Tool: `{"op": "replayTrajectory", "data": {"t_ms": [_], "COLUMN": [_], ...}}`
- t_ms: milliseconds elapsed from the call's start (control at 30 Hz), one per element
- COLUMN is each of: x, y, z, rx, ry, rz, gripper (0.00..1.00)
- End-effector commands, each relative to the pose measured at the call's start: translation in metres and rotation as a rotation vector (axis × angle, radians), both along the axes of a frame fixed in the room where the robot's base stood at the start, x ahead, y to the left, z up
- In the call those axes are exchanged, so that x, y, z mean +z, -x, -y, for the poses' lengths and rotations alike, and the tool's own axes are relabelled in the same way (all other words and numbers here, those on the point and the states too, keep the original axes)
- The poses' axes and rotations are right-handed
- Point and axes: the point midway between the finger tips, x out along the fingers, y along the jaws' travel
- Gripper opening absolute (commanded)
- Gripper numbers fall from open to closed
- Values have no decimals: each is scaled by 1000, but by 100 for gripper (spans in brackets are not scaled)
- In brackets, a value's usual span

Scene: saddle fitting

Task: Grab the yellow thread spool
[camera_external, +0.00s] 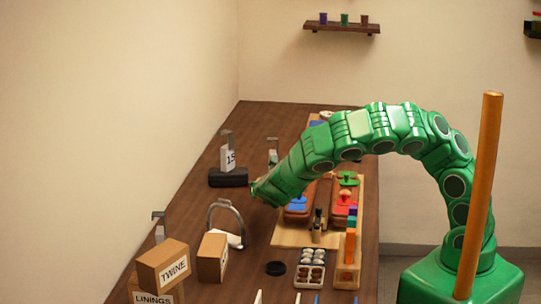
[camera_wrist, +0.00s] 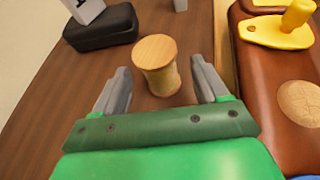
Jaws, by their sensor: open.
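The yellow thread spool (camera_wrist: 160,80) stands upright on the brown table in the wrist view, with a light wooden top and yellowish thread below its rim. My gripper (camera_wrist: 160,88) is open, with its two grey fingers apart. The spool shows between and slightly beyond the fingertips, and no finger visibly touches it. In the external view my green arm reaches over the table and its end (camera_external: 262,192) points to the left. The spool cannot be made out there, and the fingers are mostly hidden.
A black case (camera_wrist: 103,28) lies left of the spool. A brown leather piece with a yellow fitting (camera_wrist: 280,28) is close on the right. Boxes, one labelled TWINE (camera_external: 164,266), and a curved metal stand (camera_external: 226,220) are at the table's near left. Bare table surrounds the spool's left side.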

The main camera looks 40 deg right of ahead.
Motion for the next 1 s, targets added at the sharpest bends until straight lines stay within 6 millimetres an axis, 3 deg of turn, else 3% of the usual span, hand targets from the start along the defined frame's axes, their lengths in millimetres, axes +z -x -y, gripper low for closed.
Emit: {"op": "replayTrajectory", "data": {"t_ms": [500, 900, 1000], "x": [-15, -18, -18], "y": [-39, -44, -44], "z": [20, 23, 23], "rx": [-1, 0, 0], "ry": [-2, -1, -1], "rz": [2, 2, 2], "gripper": [74, 74, 58]}}
